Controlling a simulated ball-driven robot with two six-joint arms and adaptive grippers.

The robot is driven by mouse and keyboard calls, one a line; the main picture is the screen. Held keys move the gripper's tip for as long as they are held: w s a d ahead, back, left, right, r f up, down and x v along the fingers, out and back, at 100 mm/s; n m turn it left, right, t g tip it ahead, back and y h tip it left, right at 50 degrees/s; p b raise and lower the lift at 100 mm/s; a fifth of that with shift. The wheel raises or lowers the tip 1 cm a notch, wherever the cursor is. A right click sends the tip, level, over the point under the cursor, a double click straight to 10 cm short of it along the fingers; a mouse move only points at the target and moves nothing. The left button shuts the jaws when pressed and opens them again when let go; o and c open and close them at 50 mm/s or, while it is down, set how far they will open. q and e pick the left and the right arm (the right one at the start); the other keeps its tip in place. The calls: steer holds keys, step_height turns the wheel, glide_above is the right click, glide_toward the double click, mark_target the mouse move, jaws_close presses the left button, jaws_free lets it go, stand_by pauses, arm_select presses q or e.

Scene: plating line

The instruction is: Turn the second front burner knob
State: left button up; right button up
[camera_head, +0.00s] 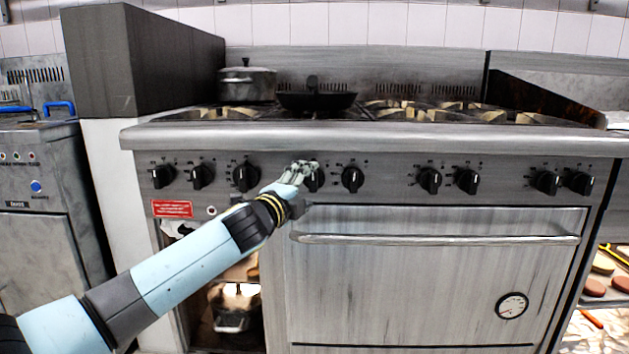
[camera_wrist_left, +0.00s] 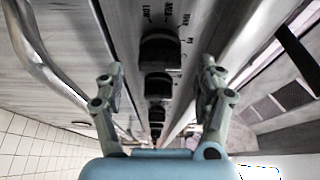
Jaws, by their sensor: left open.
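A row of black burner knobs runs along the front panel of the steel range (camera_head: 390,165). The second knob from the left (camera_head: 202,176) stands clear of my arm. My left gripper (camera_head: 303,170) is open at the fourth knob from the left (camera_head: 315,180), partly covering it. In the left wrist view, the open fingers (camera_wrist_left: 160,68) appear on either side of the knob row, with a large black knob (camera_wrist_left: 160,50) between them in the picture. I cannot tell whether they touch any knob. My right gripper is not in view.
A steel rail (camera_head: 400,138) juts out above the knobs, and an oven door handle (camera_head: 435,240) runs below. A lidded pot (camera_head: 247,84) and a black pan (camera_head: 316,101) stand on top. The panel right of my gripper is unobstructed.

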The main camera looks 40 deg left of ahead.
mark_target(311, 183)
arm_select(q)
steer(key=w, duration=0.4)
steer(key=shift+w+a, duration=0.1)
steer(key=shift+a, duration=0.25)
